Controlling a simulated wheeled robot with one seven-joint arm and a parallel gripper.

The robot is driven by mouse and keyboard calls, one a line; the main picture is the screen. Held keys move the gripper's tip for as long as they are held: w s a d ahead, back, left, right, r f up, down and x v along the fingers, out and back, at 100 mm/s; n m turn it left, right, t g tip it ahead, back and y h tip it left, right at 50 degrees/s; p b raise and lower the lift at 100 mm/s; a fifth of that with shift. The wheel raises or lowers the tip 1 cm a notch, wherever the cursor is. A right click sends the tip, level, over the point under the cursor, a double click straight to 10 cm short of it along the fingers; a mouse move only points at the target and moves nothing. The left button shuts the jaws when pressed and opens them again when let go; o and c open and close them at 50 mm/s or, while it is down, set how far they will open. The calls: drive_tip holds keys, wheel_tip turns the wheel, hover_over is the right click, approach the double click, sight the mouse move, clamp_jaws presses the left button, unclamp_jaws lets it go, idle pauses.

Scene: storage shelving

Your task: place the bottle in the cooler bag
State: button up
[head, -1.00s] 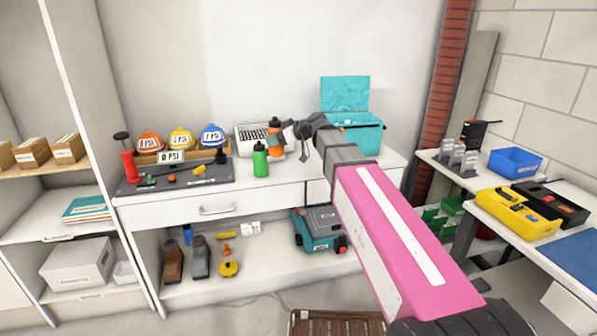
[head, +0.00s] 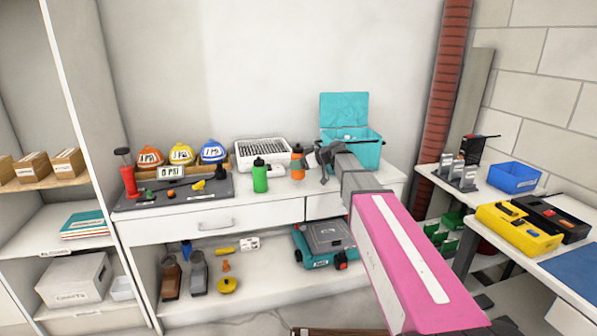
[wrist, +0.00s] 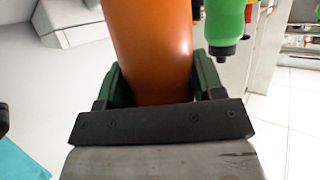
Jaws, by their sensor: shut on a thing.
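My gripper (head: 308,161) is shut on the orange bottle (head: 298,164), gripping it from the right side. In the wrist view the orange bottle (wrist: 150,45) fills the space between the two dark green fingers (wrist: 157,85). The bottle looks about upright beside the white basket; I cannot tell whether its base touches the table. The teal cooler bag (head: 368,157) stands to the right on the white table with its lid (head: 344,112) open against the wall. My arm hides part of its front. A small patch of teal also shows at the wrist view's lower left.
A green bottle (head: 260,178) stands just left of the orange one, also in the wrist view (wrist: 225,25). A white basket (head: 262,151) is behind them. Helmets (head: 181,153) and a dark mat (head: 150,196) lie further left.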

drive_tip(key=shift+f, duration=1.7)
drive_tip(key=shift+f, duration=0.1)
drive_tip(key=o, duration=1.1)
drive_tip(key=shift+f, duration=0.1)
